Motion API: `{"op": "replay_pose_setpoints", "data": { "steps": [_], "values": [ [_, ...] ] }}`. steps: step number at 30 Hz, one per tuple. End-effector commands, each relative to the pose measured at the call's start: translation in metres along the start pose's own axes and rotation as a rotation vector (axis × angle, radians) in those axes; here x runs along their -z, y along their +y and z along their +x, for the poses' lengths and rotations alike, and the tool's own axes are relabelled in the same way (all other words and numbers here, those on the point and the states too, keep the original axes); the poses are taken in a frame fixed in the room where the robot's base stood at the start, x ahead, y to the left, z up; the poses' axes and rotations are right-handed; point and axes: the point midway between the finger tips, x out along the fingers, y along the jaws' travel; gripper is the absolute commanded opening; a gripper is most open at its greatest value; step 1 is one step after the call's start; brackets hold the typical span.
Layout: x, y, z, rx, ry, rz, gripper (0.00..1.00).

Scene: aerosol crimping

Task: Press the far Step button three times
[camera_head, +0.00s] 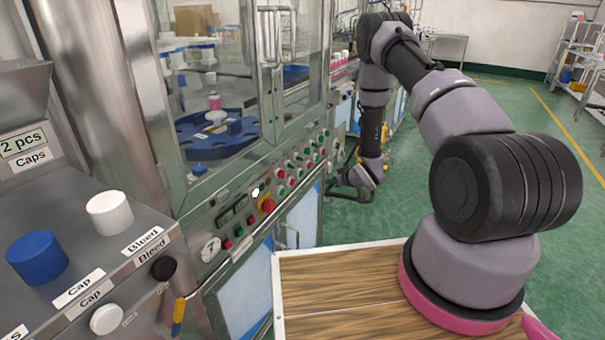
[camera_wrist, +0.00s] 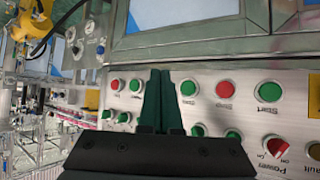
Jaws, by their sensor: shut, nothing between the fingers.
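The control panel (camera_head: 300,170) carries rows of red and green buttons along the machine front. In the wrist view it appears upside down, with a green button (camera_wrist: 188,88) just right of my fingertips, then a red button (camera_wrist: 225,88) and a green Start button (camera_wrist: 269,91). Left of the fingers are another green button (camera_wrist: 135,85) and a red one (camera_wrist: 117,84). Their labels are too small to tell which is the far Step button. My gripper (camera_wrist: 158,80) is shut and empty, pointing at the panel between the button groups. Contact cannot be told.
Glass doors (camera_head: 290,50) stand above the panel. A white cap (camera_head: 109,213) and blue cap (camera_head: 37,257) stand on the left bench. The green floor (camera_head: 480,110) is open at right.

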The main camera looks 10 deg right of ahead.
Motion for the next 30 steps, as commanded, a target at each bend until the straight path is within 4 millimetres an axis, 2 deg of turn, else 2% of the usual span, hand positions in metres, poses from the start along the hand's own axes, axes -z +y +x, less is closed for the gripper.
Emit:
{"op": "replay_pose_setpoints", "data": {
  "steps": [13,30],
  "values": [
    [0.006,-0.004,0.006,0.000,0.001,-0.002,0.00],
    [0.042,-0.040,0.056,0.000,0.002,-0.002,0.00]
  ]
}}
